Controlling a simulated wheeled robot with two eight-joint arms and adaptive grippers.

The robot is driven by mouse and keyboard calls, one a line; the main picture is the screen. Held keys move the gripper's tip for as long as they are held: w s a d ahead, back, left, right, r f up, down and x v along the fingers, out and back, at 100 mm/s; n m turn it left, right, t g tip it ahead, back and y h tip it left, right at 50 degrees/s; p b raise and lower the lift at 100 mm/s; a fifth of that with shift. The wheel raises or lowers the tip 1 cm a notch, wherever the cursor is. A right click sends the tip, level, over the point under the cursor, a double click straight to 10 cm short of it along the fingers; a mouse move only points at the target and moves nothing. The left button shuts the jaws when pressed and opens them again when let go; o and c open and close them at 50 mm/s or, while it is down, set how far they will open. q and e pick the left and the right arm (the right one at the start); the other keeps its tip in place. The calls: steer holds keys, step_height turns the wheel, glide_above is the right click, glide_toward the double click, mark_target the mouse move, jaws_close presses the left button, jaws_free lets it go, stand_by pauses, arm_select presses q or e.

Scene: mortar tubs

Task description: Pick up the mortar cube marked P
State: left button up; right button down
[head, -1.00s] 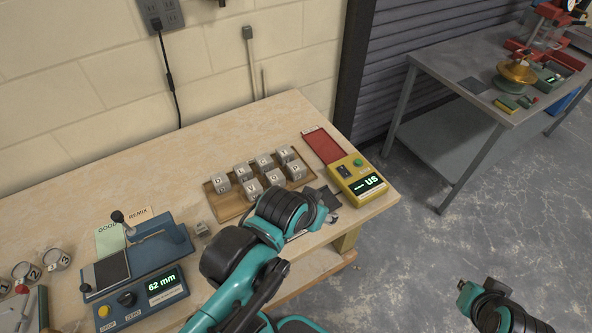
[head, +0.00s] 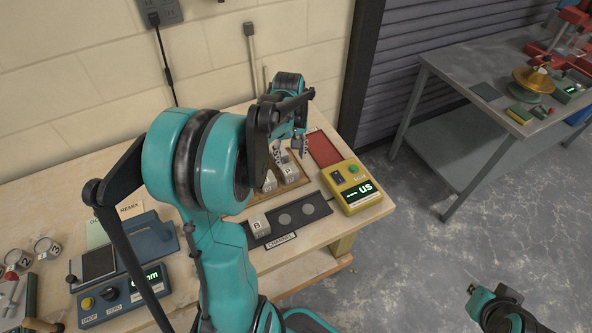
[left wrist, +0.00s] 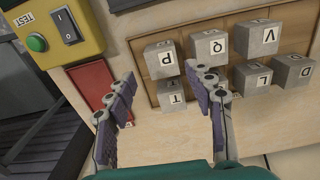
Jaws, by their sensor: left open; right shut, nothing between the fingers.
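The grey mortar cube marked P (head: 289,173) stands in the shallow wooden tray (head: 305,184), at its right front end in the head view. The P cube also shows in the left wrist view (left wrist: 160,61), just beyond the fingertips, with the T cube (left wrist: 172,92) behind it in the same tray. My left gripper (head: 291,148) is open and empty above the right end of the tray. In the left wrist view its fingers (left wrist: 165,82) are spread either side of the T cube; contact cannot be told. My right gripper (head: 472,292) is shut and empty, away from the bench over the floor.
Other lettered cubes, including Q (left wrist: 208,46) and V (left wrist: 256,38), stand close beside P. A yellow tester (head: 357,188) with a red pad (head: 324,149) stands right of the tray.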

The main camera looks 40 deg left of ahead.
mark_target(289, 169)
arm_select(q)
steer(key=shift+w+a+f, duration=0.1)
steer(key=shift+a+f, duration=0.25)
steer(key=shift+f, duration=0.35)
steer(key=shift+f+b, duration=0.55)
steer(key=shift+f, duration=0.4)
step_height(289, 169, down, 5)
steer(key=shift+w+a+f+b, duration=0.1)
steer(key=shift+w+a+b, duration=0.05)
steer(key=shift+b, duration=1.05)
steer(key=shift+c, duration=1.1)
steer(key=c, duration=0.9)
